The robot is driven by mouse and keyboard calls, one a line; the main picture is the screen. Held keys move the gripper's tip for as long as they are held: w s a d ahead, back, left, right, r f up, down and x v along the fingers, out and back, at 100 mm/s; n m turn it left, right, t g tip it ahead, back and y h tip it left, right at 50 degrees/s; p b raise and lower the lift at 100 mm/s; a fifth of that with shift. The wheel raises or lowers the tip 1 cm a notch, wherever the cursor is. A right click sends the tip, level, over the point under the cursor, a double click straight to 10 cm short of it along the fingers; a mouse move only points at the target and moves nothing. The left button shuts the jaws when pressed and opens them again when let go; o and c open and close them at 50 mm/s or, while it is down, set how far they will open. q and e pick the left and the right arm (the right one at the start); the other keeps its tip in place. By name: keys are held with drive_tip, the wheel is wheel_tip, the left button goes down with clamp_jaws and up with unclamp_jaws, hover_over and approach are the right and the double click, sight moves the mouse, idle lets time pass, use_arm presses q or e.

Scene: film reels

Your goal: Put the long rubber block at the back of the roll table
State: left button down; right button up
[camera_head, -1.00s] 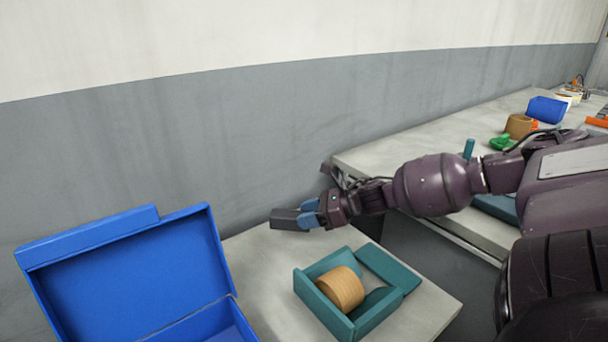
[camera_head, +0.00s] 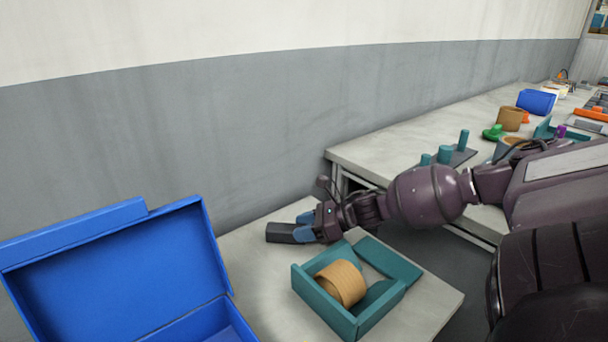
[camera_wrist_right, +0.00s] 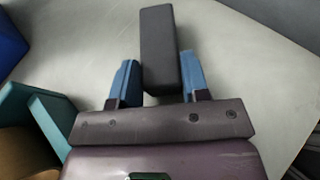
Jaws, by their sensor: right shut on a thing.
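The long rubber block (camera_head: 280,232) is a dark grey bar. My right gripper (camera_head: 303,228) is shut on one end of it with blue fingers. The block points left in the head view, over the back part of the small pale table (camera_head: 258,262). In the right wrist view the block (camera_wrist_right: 161,48) sticks straight out between the two fingers (camera_wrist_right: 160,72), above or on the pale top. I cannot tell whether it touches the table. My left gripper is not in view.
A teal open box (camera_head: 325,308) holding a tan roll (camera_head: 341,283) stands on the small table in front of my gripper. A blue open case (camera_head: 110,270) is at the left. A long bench (camera_head: 385,148) with several parts is at the right. The grey wall runs behind.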

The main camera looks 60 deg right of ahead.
drive_tip(key=shift+s+f, duration=0.15)
drive_tip(key=shift+f, duration=0.2)
